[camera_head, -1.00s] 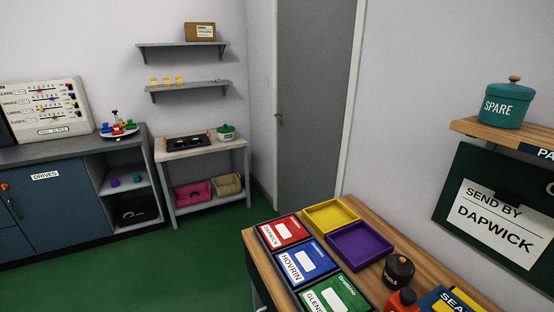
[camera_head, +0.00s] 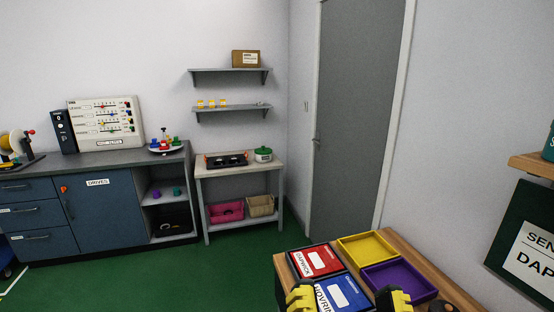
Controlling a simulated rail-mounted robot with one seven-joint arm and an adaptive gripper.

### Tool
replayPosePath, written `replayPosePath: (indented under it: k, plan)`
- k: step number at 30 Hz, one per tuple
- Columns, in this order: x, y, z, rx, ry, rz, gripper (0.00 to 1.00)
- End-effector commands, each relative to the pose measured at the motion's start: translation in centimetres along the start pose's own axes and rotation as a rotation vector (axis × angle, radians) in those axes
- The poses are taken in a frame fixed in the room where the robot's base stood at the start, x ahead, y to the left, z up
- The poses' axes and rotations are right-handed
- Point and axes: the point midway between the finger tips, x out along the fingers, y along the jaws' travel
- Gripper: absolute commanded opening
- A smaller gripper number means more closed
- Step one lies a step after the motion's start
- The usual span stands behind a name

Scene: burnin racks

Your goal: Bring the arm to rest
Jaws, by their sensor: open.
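My gripper (camera_head: 347,297) shows at the bottom edge of the head view as two yellow and black fingers. They are wide apart, with nothing seen between them except the bench items behind. The fingers overlap the picture of the blue HOVRIN box (camera_head: 342,292) and the purple tray (camera_head: 412,275); I cannot tell whether they touch anything. The rest of my arm is out of view.
The wooden bench (camera_head: 398,243) also holds a red DAPWICK box (camera_head: 316,261) and a yellow tray (camera_head: 368,248). A small grey table (camera_head: 240,168), blue cabinets (camera_head: 100,205) and two wall shelves (camera_head: 228,72) stand farther back. The green floor (camera_head: 190,275) is open between.

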Motion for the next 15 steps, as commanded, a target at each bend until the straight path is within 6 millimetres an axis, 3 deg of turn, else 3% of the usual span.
replayPosePath:
  k: [2,4,11,15]
  plan:
    - [0.1,0.4,1.1,-0.201,-0.046,0.013,0.71]
    - [1.6,-0.5,-2.7,-0.235,-0.039,0.010,0.71]
    - [5.2,-2.3,-10.6,-0.226,-0.040,0.009,0.71]
    - [7.6,-3.5,-16.2,-0.223,-0.040,0.009,0.71]
